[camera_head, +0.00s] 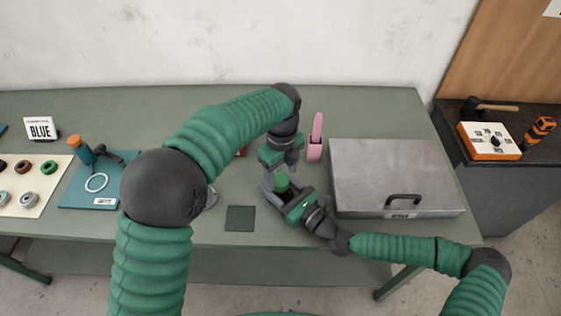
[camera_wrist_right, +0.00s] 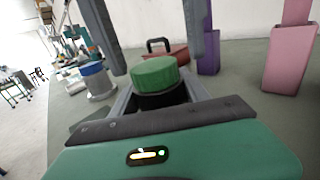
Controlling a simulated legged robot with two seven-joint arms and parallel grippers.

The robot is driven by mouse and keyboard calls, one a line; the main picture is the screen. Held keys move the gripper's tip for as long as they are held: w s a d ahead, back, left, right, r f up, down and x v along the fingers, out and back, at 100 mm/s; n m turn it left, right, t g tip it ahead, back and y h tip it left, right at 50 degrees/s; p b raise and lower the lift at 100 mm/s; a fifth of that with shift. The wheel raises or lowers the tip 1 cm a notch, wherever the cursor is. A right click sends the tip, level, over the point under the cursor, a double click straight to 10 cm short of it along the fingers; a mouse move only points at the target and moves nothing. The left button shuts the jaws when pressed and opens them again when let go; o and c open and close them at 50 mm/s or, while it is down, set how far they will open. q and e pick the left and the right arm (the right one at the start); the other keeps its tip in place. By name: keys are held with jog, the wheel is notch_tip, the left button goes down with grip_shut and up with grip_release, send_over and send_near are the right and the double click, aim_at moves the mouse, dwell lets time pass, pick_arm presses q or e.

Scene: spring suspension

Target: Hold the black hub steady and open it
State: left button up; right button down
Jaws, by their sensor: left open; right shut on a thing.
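The black hub (camera_wrist_right: 162,98) with a round green cap (camera_wrist_right: 155,73) stands upright between the fingers of my right gripper (camera_head: 283,190), which is shut on it low down. The green cap also shows in the head view (camera_head: 281,182). My left gripper (camera_head: 281,168) points down from above, open, with its two grey fingers on either side above the cap. In the right wrist view there is a gap between these fingers and the cap. The hub's lower part is hidden by my right gripper.
A metal case (camera_head: 395,165) with a black handle lies just right of my right gripper. A pink holder (camera_head: 315,145) stands behind. A dark green square (camera_head: 240,218) lies to the left. In the right wrist view, a blue-topped grey part (camera_wrist_right: 97,82) and a purple holder (camera_wrist_right: 208,52) stand nearby.

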pick_arm(q)
jog(key=shift+a+f, duration=0.25)
jog(key=shift+f, duration=0.6)
pick_arm(e)
jog(key=shift+a, duration=0.2)
pick_arm(q)
jog(key=shift+a, duration=0.2)
pick_arm(e)
jog(key=shift+a, duration=0.2)
pick_arm(q)
jog(key=shift+d, duration=0.3)
jog(key=c, duration=1)
pick_arm(e)
jog(key=shift+d, duration=0.15)
pick_arm(q)
jog(key=shift+w, duration=0.1)
jog(key=c, duration=0.4)
pick_arm(e)
jog(key=shift+s+r, duration=0.1)
pick_arm(q)
jog(key=shift+a, duration=0.1)
grip_shut()
pick_arm(e)
jog(key=c, duration=0.6)
grip_release()
jog(key=shift+a, duration=0.2)
jog(key=shift+c, duration=0.2)
jog(key=shift+o, duration=0.9)
jog(key=shift+d, duration=0.1)
jog(key=shift+d, duration=0.1)
